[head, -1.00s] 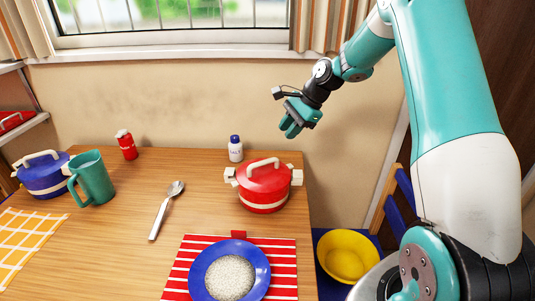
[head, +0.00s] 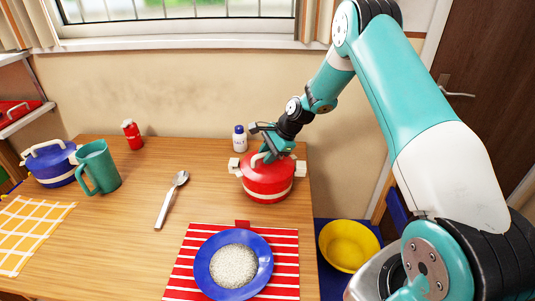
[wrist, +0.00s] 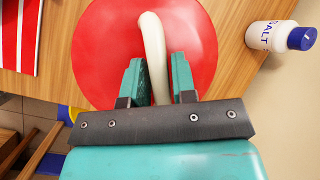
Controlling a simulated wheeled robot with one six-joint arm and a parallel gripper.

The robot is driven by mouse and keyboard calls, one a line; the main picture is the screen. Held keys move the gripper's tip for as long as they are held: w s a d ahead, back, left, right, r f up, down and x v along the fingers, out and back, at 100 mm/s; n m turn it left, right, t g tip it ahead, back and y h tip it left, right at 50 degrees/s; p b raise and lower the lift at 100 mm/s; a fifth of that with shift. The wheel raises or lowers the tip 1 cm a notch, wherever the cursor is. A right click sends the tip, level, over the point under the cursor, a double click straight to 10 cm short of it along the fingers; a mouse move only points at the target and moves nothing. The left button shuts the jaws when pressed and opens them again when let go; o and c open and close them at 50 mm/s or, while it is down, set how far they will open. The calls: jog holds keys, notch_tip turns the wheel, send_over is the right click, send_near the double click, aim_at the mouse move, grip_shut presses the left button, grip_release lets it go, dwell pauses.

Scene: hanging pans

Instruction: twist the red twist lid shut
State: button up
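The red twist lid (head: 280,171) sits on the red pot (head: 268,192) near the table's right edge. It is round and has a cream arched handle. Its round red top also shows in the wrist view (wrist: 100,45). My gripper (head: 266,155) is down at the lid. In the wrist view the fingers (wrist: 158,65) stand on either side of the cream handle (wrist: 152,38). Narrow gaps show beside the handle, so the fingers look open around it. My gripper hides part of the handle in the head view. Whether the lid is seated is unclear.
A white salt bottle (head: 239,140) with a blue cap stands close behind the pot. A blue plate (head: 213,284) of rice lies on a red striped mat in front. A spoon (head: 170,200), teal mug (head: 98,168) and blue pot (head: 52,172) are farther left.

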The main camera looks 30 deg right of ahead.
grip_shut()
jog(key=shift+m+t+h+p, duration=0.3)
jog(key=shift+m+p, duration=0.2)
jog(key=shift+m, duration=0.3)
jog(key=shift+r, duration=0.1)
jog(key=shift+m+p, duration=0.35)
jog(key=shift+m, duration=0.15)
jog(key=shift+m+t+h, duration=0.3)
jog(key=shift+m+t+h+p, duration=0.3)
jog(key=shift+m+p, duration=0.05)
jog(key=shift+m, duration=0.35)
